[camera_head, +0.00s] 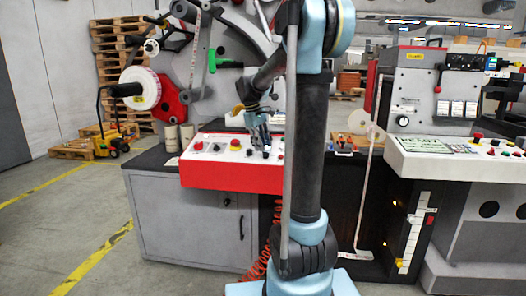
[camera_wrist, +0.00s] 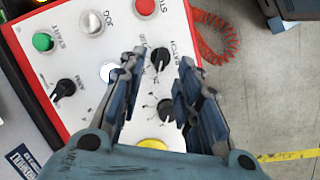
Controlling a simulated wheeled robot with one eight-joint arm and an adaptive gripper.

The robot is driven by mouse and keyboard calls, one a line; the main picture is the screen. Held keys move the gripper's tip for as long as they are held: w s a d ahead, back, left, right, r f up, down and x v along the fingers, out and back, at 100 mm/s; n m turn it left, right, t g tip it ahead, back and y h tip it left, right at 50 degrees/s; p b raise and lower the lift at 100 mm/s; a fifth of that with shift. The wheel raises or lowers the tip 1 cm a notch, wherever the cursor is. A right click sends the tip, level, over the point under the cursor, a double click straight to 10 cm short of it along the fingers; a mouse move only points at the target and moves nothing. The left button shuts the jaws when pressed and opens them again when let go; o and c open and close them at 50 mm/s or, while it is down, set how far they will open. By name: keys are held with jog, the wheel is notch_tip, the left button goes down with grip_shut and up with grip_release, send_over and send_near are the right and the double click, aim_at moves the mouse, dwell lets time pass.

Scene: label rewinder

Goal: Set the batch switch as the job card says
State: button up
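The batch switch (camera_wrist: 160,60) is a black rotary knob on the white panel face, beside the printed word BATCH. My gripper (camera_wrist: 162,66) is open and points down at the panel, with the batch knob showing between its fingertips. I cannot tell whether the fingers touch it. In the head view my gripper (camera_head: 263,148) is over the right part of the red-edged control panel (camera_head: 230,178). The exact setting of the knob is too small to read. I cannot make out a job card.
A red coiled cable (camera_wrist: 215,40) hangs beside the panel.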

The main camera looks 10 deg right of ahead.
jog(key=v, duration=0.8)
jog(key=shift+r, duration=0.3)
jog(key=s+d+f+m+y, duration=0.1)
jog(key=s+f+m, duration=0.1)
jog(key=s+f, duration=0.6)
jog(key=s+d+f+m+t+y, duration=0.1)
jog(key=s+f+m, duration=0.2)
jog(key=s+f, duration=0.5)
jog(key=s+d+f+m+y, duration=0.1)
jog(key=s+f+m, duration=0.2)
jog(key=s+f, duration=0.5)
jog(key=s, duration=1)
jog(key=shift+s+d+f, duration=0.25)
jog(key=shift+d+f, duration=0.05)
jog(key=shift+f, duration=0.1)
jog(key=shift+w+f, duration=0.2)
jog(key=shift+w, duration=0.25)
